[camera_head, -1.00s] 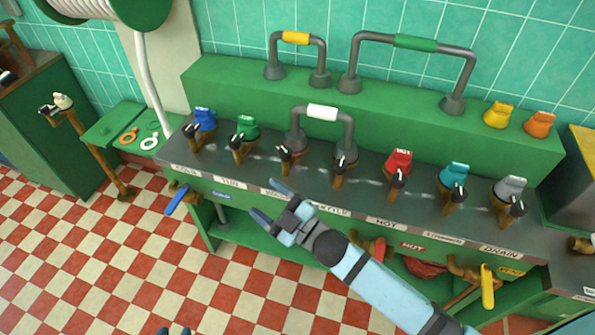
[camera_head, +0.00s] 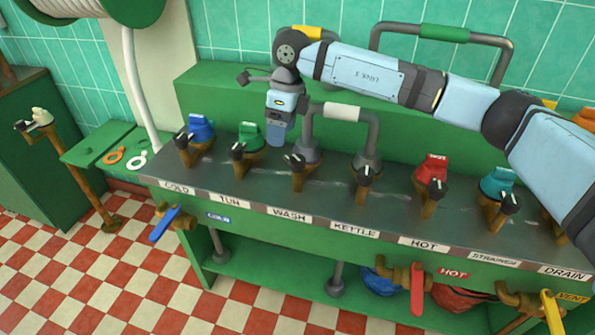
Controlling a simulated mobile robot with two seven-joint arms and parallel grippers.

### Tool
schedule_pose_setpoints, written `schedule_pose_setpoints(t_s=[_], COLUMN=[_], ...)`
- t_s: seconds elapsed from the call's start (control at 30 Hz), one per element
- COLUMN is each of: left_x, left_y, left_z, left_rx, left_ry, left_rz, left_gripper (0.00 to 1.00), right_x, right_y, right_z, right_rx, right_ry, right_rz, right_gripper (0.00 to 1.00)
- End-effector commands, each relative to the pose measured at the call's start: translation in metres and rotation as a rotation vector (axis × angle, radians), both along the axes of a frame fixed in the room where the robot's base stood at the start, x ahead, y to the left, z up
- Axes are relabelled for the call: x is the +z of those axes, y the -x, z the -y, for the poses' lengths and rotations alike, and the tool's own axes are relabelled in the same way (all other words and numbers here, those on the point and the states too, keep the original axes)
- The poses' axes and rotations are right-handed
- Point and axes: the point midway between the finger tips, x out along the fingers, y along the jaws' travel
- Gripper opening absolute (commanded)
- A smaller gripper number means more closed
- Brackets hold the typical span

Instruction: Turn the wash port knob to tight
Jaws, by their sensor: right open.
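The wash port (camera_head: 297,178) is a brass fitting on the dark bench top above the WASH label (camera_head: 289,214). Its small black knob (camera_head: 294,162) has a pale tip; I cannot tell its setting. A grey looped pipe with a white grip (camera_head: 341,112) arches between the wash and kettle ports. My right arm reaches in from the right, and my right gripper (camera_head: 278,128) points down, open, above and behind the wash knob and just left of the pipe. It appears apart from the knob. My left gripper is not in view.
Capped ports flank it: blue (camera_head: 200,128), green (camera_head: 250,134), red (camera_head: 431,167) and teal (camera_head: 497,182). The kettle port (camera_head: 364,185) stands to the right. A pipe with a green grip (camera_head: 444,33) rises behind. Space in front of the bench is open.

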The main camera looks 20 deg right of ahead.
Motion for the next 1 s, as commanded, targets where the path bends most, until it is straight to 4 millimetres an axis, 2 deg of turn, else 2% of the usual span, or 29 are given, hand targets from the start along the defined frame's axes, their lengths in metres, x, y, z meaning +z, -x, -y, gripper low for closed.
schedule_pose_setpoints(t_s=[0.03, 0.1, 0.2, 0.3, 0.47, 0.8, 1.0], left_x=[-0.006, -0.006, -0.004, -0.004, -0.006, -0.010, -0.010], left_y=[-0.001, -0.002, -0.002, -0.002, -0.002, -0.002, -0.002], left_z=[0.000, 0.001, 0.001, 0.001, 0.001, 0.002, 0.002], left_rx=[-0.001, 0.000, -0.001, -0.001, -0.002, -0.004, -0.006], left_ry=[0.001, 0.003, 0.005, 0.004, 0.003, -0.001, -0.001], left_rz=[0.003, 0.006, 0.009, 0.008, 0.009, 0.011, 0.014], left_gripper=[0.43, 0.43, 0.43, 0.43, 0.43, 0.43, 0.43], right_x=[0.006, 0.015, 0.020, 0.014, -0.014, -0.084, -0.107], right_y=[-0.009, -0.016, -0.021, -0.022, -0.021, -0.021, -0.021], right_z=[0.015, 0.030, 0.042, 0.045, 0.044, 0.043, 0.043], right_rx=[-0.010, -0.023, -0.034, -0.036, -0.035, -0.034, -0.034], right_ry=[0.064, 0.129, 0.178, 0.190, 0.189, 0.186, 0.184], right_rz=[0.031, 0.053, 0.069, 0.070, 0.068, 0.069, 0.070], right_gripper=[0.69, 0.69, 0.69, 0.69, 0.69, 0.69, 0.69])
